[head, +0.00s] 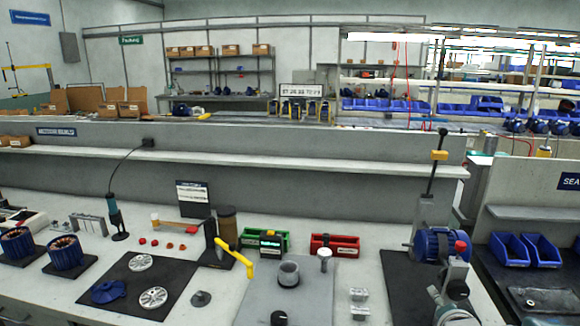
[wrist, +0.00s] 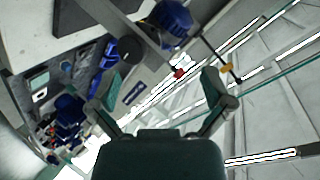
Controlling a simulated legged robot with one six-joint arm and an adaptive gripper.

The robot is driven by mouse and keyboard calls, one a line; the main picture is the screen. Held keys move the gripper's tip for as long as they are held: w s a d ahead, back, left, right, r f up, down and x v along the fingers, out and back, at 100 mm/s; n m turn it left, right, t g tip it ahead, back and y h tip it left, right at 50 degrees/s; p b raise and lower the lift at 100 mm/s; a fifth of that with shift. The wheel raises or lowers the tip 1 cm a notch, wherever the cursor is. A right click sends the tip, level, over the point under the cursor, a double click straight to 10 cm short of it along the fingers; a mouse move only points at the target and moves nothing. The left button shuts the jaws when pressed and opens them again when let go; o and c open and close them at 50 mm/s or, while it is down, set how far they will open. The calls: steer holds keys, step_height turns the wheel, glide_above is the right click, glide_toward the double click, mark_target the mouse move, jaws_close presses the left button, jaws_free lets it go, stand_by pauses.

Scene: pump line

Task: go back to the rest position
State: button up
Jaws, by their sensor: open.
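My gripper (wrist: 160,80) shows in the wrist view with its two dark green fingers spread wide apart. Nothing is between the fingers. The wrist view is strongly tilted, with a blue pump motor (wrist: 172,18) beyond the fingers at the top. In the head view, a grey arm part at the lower right looks like mine and stands in front of the blue pump motor (head: 432,244). I cannot make out the gripper's fingers in the head view.
The bench holds a dark mat (head: 120,300) with metal discs, a green bin (head: 278,238), a red bin (head: 335,245) and a yellow-handled tool (head: 234,257). An upright rod with a yellow block (head: 439,155) rises behind the motor. Blue bins (head: 510,250) stand at right.

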steer(key=s+a+r+n+g+y, duration=0.2)
steer(key=s+a+n+g, duration=0.1)
steer(key=s+a+n, duration=0.4)
steer(key=s+a+r+n+g+y, duration=0.2)
steer(key=s+a+n, duration=0.5)
steer(key=s+a, duration=0.4)
steer(key=a+r+g, duration=0.1)
steer(key=a+g, duration=0.1)
steer(key=shift+a+r+y, duration=0.3)
steer(key=shift+a+r, duration=0.05)
steer(key=shift+a, duration=0.05)
stand_by(0.5)
